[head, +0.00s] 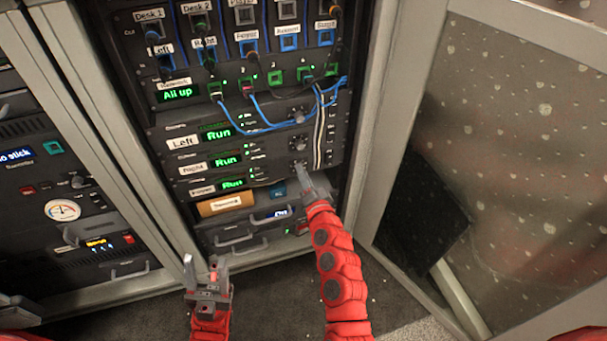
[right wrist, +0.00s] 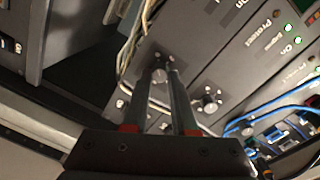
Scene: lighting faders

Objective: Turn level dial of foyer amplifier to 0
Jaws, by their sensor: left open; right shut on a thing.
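The two fingers are shut on the dial, one on each side. In the head view my right gripper (head: 302,174) reaches the panel's right part and hides most of that dial. My left gripper (head: 205,266) is open and empty, low in front of the rack. The dial's pointer and scale are too small to read.
The dials of the left amplifier (head: 297,115) and right amplifier (head: 302,145) sit above. Blue cables (head: 262,122) and pale cables (head: 321,125) hang close by. An open door (head: 490,120) stands right; another rack (head: 60,190) stands left.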

